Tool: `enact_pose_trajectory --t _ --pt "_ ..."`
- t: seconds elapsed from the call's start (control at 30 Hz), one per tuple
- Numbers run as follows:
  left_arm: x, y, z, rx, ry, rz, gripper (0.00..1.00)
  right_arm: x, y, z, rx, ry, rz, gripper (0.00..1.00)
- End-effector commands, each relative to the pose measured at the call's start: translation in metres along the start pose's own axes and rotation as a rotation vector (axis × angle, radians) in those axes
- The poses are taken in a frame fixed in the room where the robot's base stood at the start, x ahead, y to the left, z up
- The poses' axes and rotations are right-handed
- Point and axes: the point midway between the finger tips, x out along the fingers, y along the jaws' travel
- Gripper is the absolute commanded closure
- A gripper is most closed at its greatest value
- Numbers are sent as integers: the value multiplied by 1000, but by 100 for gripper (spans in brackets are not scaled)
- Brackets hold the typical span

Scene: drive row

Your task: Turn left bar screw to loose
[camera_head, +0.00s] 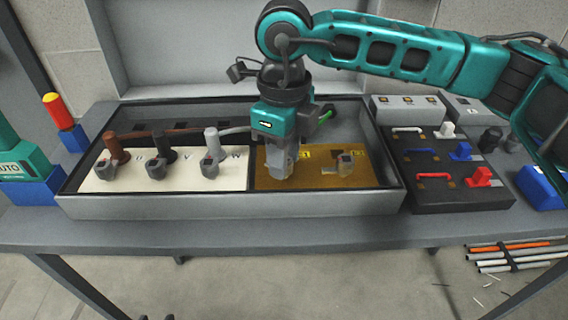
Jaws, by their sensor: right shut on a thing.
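A tan panel (320,180) lies in the right part of a grey open-topped box (230,206). On it, a small right-hand screw fitting (343,164) stands clear beside a yellow label. My right gripper (279,170) points straight down over the left part of this panel. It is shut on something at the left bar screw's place. The gripper hides that screw, so its turn position cannot be seen. My left gripper is not in view.
A cream panel (180,179) left of the tan one carries several grey clamps and brown, black and grey cables. A dark switch board (435,192) with white, blue and red plugs stands right of the box. A green wire end (326,112) shows behind my gripper.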

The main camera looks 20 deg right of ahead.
Motion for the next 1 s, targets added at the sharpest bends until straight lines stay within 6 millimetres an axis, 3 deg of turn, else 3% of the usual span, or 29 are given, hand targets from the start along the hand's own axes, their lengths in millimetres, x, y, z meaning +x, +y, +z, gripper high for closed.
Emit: enact_pose_trajectory --t 0.5,1.0 --pt "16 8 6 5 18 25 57 2 -1 0 -430 -1 -2 99" --pt "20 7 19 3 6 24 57 -1 0 0 -583 -1 -1 99"
